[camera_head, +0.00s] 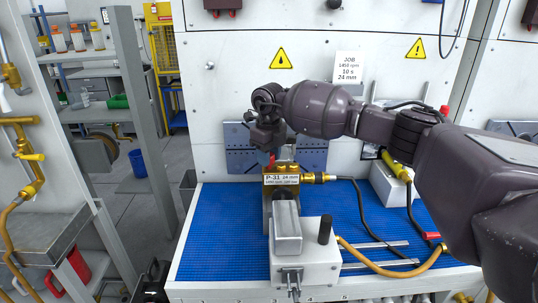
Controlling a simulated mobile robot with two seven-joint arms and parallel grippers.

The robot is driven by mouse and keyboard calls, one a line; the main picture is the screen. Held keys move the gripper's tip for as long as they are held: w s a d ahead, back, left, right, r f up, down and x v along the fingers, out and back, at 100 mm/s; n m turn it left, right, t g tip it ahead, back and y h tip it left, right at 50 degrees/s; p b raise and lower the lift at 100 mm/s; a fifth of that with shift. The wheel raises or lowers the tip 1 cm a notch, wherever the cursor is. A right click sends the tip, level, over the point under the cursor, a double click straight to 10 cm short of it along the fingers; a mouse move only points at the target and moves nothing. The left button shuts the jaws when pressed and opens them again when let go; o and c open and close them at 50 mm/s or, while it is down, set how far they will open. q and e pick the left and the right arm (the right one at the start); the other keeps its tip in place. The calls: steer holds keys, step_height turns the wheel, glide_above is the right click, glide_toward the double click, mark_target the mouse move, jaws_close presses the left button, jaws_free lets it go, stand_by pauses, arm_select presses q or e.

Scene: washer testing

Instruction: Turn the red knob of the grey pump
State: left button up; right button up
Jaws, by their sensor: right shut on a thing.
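The grey pump stands on a blue ribbed mat on the bench, its light grey box (305,266) in front and a brass head behind it. A label on the brass head reads P-31, 24 mm. My right gripper (268,156) comes down from above over the brass head, its fingers shut on the red knob (272,161). Only a small bit of red shows there, and the fingers hide the rest, so the knob's angle cannot be told. My left gripper is not in view.
A yellow-brown hose (385,266) and a dark cable run right from the pump over the blue mat (215,240). A job card (348,68) reading 1450 rpm, 10 s, 24 mm hangs on the back panel. The mat's left part is clear. Brass pipes (30,165) stand at far left.

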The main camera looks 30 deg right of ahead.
steer(key=shift+r, duration=0.15)
steer(key=o, duration=0.7)
steer(key=shift+c, duration=0.2)
step_height(320, 180, up, 11)
stand_by(0.6)
